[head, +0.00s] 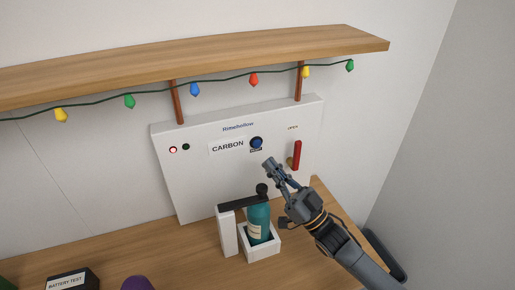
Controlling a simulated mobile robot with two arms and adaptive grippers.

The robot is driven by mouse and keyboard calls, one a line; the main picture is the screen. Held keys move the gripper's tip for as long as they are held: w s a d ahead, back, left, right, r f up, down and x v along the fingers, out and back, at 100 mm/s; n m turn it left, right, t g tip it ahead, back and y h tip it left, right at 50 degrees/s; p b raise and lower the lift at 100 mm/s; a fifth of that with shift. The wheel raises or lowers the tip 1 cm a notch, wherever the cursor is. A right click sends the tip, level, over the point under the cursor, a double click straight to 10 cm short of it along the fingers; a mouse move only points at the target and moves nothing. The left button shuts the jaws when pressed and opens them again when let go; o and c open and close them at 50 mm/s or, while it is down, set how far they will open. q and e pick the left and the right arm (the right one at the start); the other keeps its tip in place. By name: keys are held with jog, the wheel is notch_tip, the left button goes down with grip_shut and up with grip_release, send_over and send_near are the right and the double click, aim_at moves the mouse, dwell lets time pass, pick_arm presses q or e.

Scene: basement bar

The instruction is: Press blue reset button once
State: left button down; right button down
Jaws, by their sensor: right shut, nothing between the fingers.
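The blue reset button (257,143) is round and sits on the front of a white panel (195,180), right of a label reading CARBON. My right gripper (268,163) is shut and empty. Its fingertips show just below and to the right of the button in the head view, and the button stays uncovered. I cannot tell how far the fingertips are from the panel. My left gripper is not in view.
A red lever (296,155) is on the panel's right side. A teal bottle (258,222) stands in a white holder (263,254) below my gripper. A wooden shelf (200,60) with coloured bulbs hangs above. The wooden counter (180,248) has bare room left of the holder.

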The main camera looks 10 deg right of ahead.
aim_at(257, 144)
jog(key=w+b, duration=0.1)
jog(key=w, duration=0.1)
jog(key=w+a+b, duration=0.1)
jog(key=w, duration=0.2)
dwell(0.3)
dwell(1.1)
jog(key=shift+b, duration=0.3)
jog(key=shift+w, duration=0.4)
